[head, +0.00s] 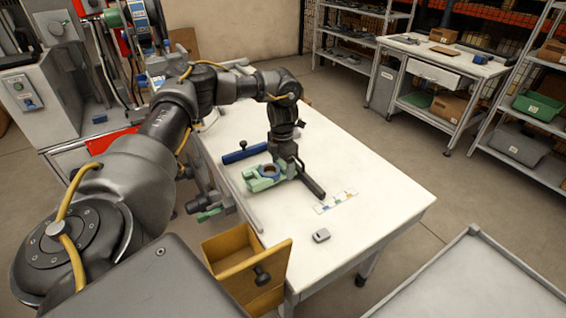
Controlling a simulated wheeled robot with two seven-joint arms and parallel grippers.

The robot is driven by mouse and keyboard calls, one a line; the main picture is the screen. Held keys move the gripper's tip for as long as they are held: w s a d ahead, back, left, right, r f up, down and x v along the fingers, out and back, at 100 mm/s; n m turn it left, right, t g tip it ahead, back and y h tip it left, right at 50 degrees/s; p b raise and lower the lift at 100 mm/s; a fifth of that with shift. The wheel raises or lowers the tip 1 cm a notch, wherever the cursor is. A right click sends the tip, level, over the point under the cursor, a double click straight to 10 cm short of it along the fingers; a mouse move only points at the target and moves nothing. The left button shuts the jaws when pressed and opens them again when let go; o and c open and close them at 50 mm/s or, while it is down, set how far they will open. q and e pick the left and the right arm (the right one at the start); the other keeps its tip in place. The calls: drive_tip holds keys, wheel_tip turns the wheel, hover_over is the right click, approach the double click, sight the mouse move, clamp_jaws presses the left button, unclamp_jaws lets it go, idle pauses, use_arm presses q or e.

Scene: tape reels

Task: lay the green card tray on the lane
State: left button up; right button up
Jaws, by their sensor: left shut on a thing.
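A green card tray (262,182) with a round brown-rimmed opening is at the left part of the white table, low over or on the top; I cannot tell if it touches. My left gripper (287,172) reaches down from above and is shut on the tray's right side. The fingertips are partly hidden and small. A grey rail (242,205) runs along the table's left edge, left of the tray. I cannot tell clearly which part is the lane. My right gripper is not in view.
A blue bar (247,152) lies behind the tray, and a dark bar (312,184) lies to its right. A strip with coloured marks (336,202) and a small grey device (321,235) are nearer the front. The table's right side is clear.

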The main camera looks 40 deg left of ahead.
sight(282, 171)
use_arm(q)
drive_tip(key=shift+w+a+f, duration=0.1)
drive_tip(key=shift+w+f, duration=0.1)
drive_tip(key=shift+f, duration=1.55)
drive_tip(key=o, duration=1.1)
drive_tip(key=shift+f, duration=0.15)
wheel_tip(282, 171, up, 12)
drive_tip(key=shift+r+p, duration=0.2)
drive_tip(key=shift+p, duration=0.1)
